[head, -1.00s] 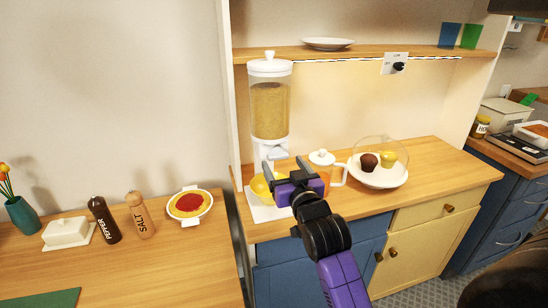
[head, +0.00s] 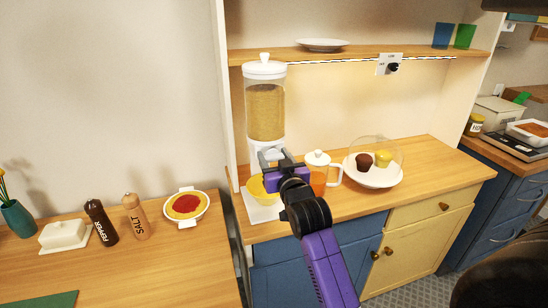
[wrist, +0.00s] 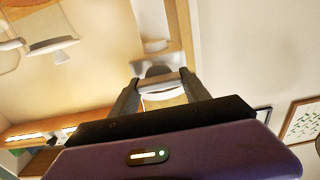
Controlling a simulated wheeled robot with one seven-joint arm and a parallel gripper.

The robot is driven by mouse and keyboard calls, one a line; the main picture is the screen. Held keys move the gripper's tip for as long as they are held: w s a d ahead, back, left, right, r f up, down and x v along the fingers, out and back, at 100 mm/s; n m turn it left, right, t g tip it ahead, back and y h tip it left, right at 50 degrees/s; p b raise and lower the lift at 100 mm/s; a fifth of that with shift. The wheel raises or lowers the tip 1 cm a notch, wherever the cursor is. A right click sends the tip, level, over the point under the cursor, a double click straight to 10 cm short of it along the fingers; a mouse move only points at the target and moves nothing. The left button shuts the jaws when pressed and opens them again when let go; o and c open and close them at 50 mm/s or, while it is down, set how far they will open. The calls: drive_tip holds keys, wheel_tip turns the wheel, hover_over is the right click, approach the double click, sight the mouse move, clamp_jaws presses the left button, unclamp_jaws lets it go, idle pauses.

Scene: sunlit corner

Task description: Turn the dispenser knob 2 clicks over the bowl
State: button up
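The dispenser (head: 265,112) stands on the counter, with a clear hopper of tan grain, a white lid and a white body. Its grey knob (wrist: 160,84) shows in the wrist view between my fingers, filling the gap between them. My gripper (head: 272,158) is at the front of the dispenser, its fingers closed in on the knob. The yellow bowl (head: 257,188) sits under the spout on the white dispenser base, partly hidden by my gripper. I cannot see inside the bowl.
A glass pitcher (head: 318,178) with orange contents stands close to the right of my gripper. A plate (head: 373,180) with two muffins under a clear dome lies further right. A shelf (head: 350,54) runs above. The left table holds shakers and a butter dish.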

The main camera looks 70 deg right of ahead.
drive_tip(key=shift+c, duration=1)
drive_tip(key=shift+m, duration=0.3)
